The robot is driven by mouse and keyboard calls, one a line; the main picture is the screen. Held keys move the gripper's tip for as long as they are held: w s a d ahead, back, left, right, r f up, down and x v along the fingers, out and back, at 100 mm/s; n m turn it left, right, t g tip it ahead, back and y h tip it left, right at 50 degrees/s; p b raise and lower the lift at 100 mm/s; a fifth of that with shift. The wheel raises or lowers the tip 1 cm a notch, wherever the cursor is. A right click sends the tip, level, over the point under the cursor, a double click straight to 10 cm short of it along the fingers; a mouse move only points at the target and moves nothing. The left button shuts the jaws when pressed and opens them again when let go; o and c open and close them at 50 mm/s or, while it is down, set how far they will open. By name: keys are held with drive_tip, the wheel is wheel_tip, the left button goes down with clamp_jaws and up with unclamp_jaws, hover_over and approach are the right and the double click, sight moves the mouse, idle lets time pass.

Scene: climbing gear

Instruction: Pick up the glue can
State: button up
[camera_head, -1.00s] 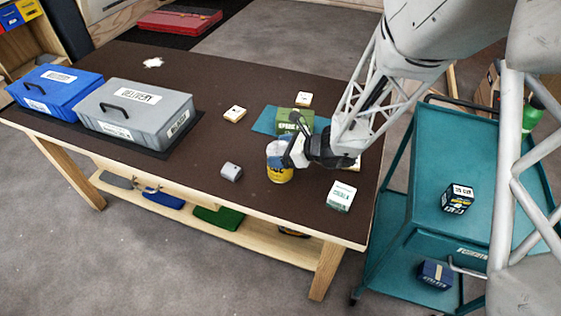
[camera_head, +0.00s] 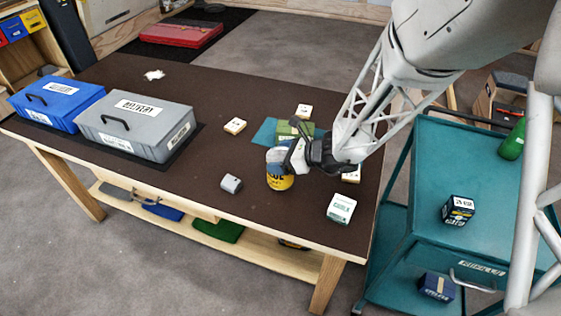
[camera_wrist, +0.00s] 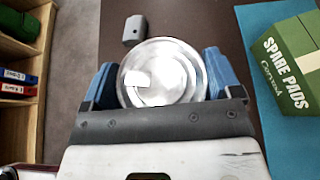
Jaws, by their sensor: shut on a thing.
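The glue can (camera_head: 280,183) is yellow with dark lettering and stands near the front right of the brown table. In the wrist view its round silver top (camera_wrist: 165,75) fills the space between the blue fingers. My gripper (camera_head: 279,157) is shut on the can, with one finger on each side of it. In the wrist view my gripper (camera_wrist: 160,82) touches or nearly touches the lid's two sides. The can looks upright. I cannot tell if its base is clear of the table.
A green spare pads box (camera_wrist: 292,62) on a teal mat (camera_wrist: 262,22) lies behind the can. A small grey block (camera_head: 231,183) is to its left, a white-green box (camera_head: 340,208) to its right. Grey (camera_head: 140,140) and blue (camera_head: 45,112) cases stand at left. A teal cart (camera_head: 430,170) is right.

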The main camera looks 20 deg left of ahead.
drive_tip(key=s+d+r, duration=0.2)
drive_tip(key=s+d, duration=0.7)
drive_tip(key=s, duration=0.3)
drive_tip(key=shift+s+d+r, duration=0.25)
drive_tip(key=shift+s+d, duration=0.1)
